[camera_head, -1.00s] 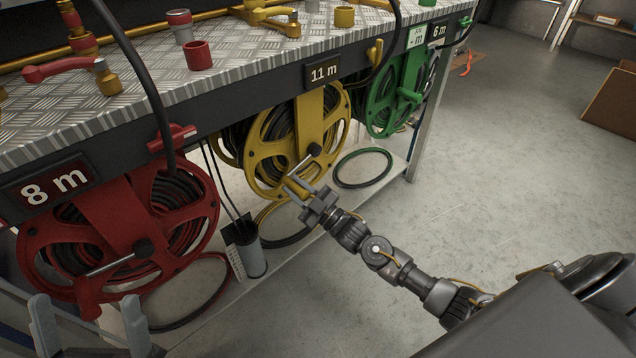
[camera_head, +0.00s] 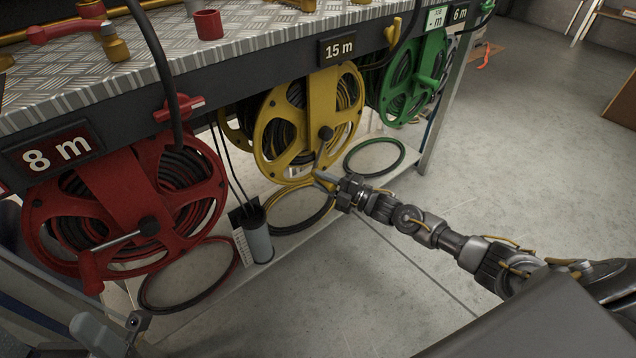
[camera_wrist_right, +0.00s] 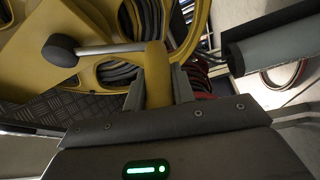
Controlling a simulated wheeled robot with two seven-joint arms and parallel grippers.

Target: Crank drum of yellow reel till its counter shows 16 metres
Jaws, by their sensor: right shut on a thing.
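The yellow reel (camera_head: 270,132) hangs under the bench between the red and green reels. Its counter (camera_head: 338,48) reads 15 m. Its crank arm runs down from the dark hub (camera_head: 326,133) to the yellow handle, which the right wrist view shows upright between my fingers (camera_wrist_right: 157,75). My right gripper (camera_head: 330,182) is shut on that crank handle, low on the drum's front; the head view partly hides the grip. My left gripper (camera_head: 100,335) is only partly in view at the bottom left, away from the yellow reel, and its jaw opening is unclear.
The red reel (camera_head: 97,190) with its 8 m counter (camera_head: 52,147) is at left, the green reel (camera_head: 402,80) with its 6 m counter (camera_head: 459,13) at right. A grey cylinder (camera_head: 257,240) stands on the low shelf.

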